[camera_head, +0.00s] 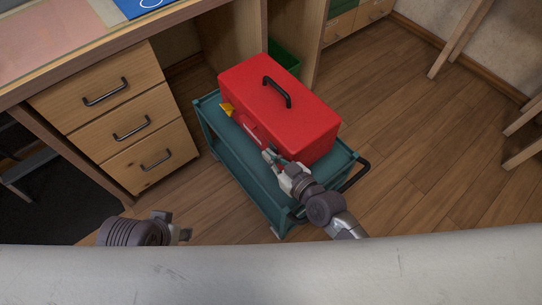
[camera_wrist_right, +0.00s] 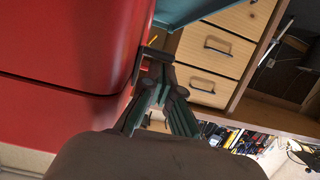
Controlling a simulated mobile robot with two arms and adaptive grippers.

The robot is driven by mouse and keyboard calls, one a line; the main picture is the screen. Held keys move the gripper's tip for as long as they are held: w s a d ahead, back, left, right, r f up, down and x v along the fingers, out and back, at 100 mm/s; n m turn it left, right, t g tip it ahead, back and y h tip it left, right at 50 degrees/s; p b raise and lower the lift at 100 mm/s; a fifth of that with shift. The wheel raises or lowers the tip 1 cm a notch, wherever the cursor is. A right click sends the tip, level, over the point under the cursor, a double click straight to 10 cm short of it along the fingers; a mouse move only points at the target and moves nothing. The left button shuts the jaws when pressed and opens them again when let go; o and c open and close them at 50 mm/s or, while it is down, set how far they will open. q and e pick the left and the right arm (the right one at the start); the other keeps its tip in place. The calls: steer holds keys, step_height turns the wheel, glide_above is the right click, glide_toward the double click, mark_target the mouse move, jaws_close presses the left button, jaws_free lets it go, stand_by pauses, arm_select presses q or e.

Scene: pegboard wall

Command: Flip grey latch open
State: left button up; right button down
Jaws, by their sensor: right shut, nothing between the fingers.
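A red toolbox (camera_head: 295,110) with a black handle sits on a teal cart, its lid down. A yellow latch (camera_head: 227,109) stands out from the left part of its front; a sliver of yellow shows in the right wrist view. My right gripper (camera_head: 268,156) is shut and empty, its fingertips close to the right part of the toolbox front. In the right wrist view its fingers (camera_wrist_right: 153,72) lie beside the red front, near a small dark grey piece that may be the grey latch. I cannot tell whether they touch. My left gripper (camera_head: 180,234) is partly visible, low and away from the toolbox.
The teal cart (camera_head: 215,125) has a black push handle (camera_head: 357,175) at its right end. A wooden desk with drawers (camera_head: 120,120) stands to the left. A green bin (camera_head: 284,58) is behind the toolbox. Wooden floor (camera_head: 420,150) is clear to the right.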

arm_select(q)
steer(key=shift+r, duration=0.1)
steer(key=shift+r+p, duration=0.2)
steer(key=shift+p, duration=0.1)
arm_select(e)
steer(key=shift+n, duration=0.3)
